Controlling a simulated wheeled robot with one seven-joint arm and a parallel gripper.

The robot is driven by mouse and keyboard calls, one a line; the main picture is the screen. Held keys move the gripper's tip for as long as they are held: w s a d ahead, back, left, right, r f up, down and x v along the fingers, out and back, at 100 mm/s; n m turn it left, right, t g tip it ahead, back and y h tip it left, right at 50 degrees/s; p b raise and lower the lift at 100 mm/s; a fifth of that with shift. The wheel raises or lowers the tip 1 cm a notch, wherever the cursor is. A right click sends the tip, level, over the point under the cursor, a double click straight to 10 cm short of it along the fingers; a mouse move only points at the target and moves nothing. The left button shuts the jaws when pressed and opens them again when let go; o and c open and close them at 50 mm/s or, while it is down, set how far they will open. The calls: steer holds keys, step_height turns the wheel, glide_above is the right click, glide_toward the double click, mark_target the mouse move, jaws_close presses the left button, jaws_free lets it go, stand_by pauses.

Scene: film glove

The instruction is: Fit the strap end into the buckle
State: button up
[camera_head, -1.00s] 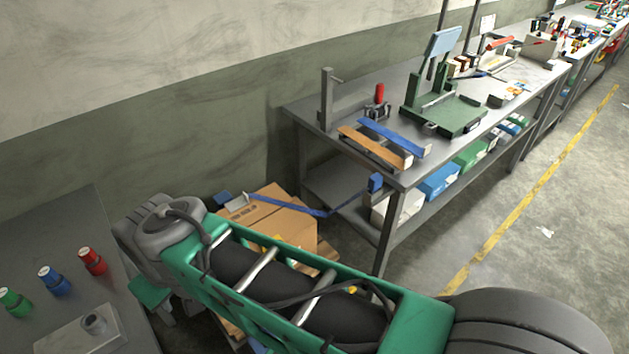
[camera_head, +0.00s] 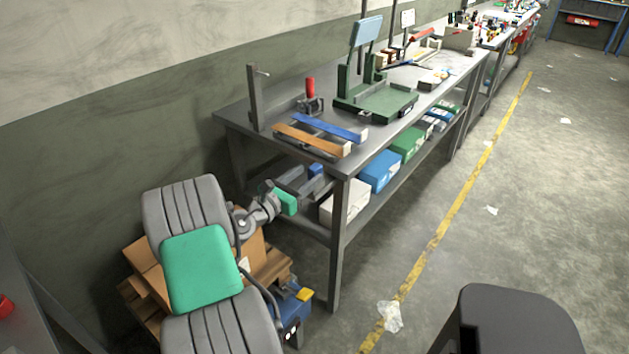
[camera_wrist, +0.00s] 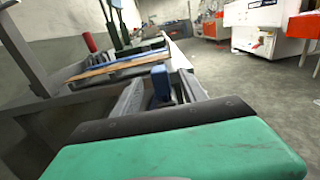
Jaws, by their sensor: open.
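A small blue block, which looks like the buckle (camera_head: 316,169), is at the near end of the workbench, just below the top. It also shows in the wrist view (camera_wrist: 160,82). My gripper (camera_head: 303,181) is open, with its grey fingers reaching toward the block. In the wrist view the block appears between the finger lines; I cannot tell whether it is between the fingers or beyond them, and no grip shows. The blue strap and its end cannot be made out now; my arm covers the area over the cardboard box (camera_head: 150,258).
The workbench (camera_head: 237,117) carries an orange bar (camera_head: 310,139), a blue bar (camera_head: 330,128) and a green fixture (camera_head: 380,102). A blue and yellow object (camera_head: 293,308) stands beside the cardboard. The right-hand floor is mostly clear.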

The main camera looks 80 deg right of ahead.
steer(key=x, duration=0.7)
steer(key=shift+s+d+r+p, duration=0.15)
steer(key=shift+p, duration=0.15)
jaws_close()
